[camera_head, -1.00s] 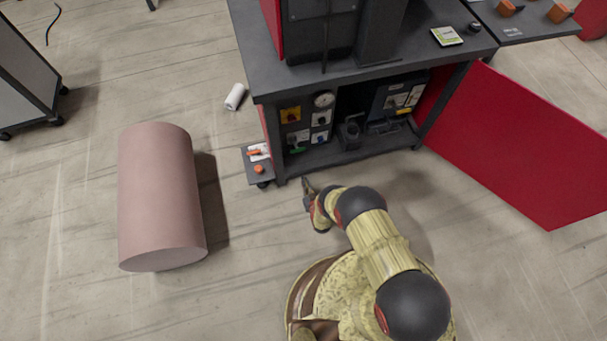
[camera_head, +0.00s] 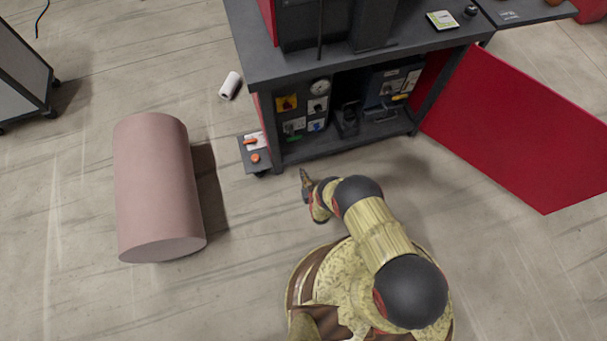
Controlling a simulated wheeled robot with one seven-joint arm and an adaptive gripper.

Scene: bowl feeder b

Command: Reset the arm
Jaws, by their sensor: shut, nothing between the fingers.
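My gripper (camera_head: 304,177) is small in the head view, at the end of my folded yellow and black arm. It is shut with nothing in it. It is over the floor, just in front of the lower left corner of the machine cabinet (camera_head: 345,150), apart from it. My arm curls from my base toward the cabinet and bends left at the wrist.
The cabinet's red door (camera_head: 520,130) stands open to the right. A small side shelf (camera_head: 246,155) with orange items juts out at the cabinet's left. A white roll (camera_head: 230,85) lies behind. Floor between cylinder and arm is clear.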

